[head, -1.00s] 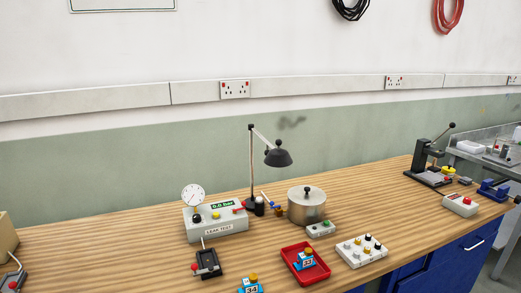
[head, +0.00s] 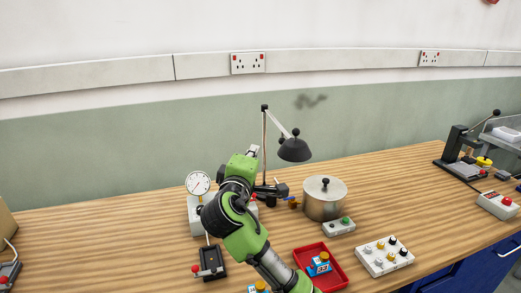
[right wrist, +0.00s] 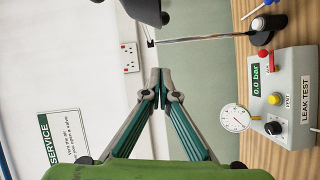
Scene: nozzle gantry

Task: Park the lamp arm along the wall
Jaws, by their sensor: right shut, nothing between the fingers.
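The lamp has an upright post (head: 264,130), a pale arm (head: 281,121) slanting down to the right from its top, and a dark shade (head: 294,149) at the arm's end. My right gripper (head: 254,149) is shut and empty, just left of the post in the head view. In the right wrist view its shut fingertips (right wrist: 160,74) lie close to the post (right wrist: 200,39), apart from it in the picture. That view is turned on its side, and the shade (right wrist: 146,10) is cut off at its top edge. My left gripper is not in view.
The leak tester (right wrist: 293,96) with its gauge (head: 198,183) is partly behind my right arm. A metal pot (head: 324,203) stands right of the lamp. A red tray (head: 335,276) and a switch box (head: 381,256) are in front. The wall behind has sockets (head: 247,63).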

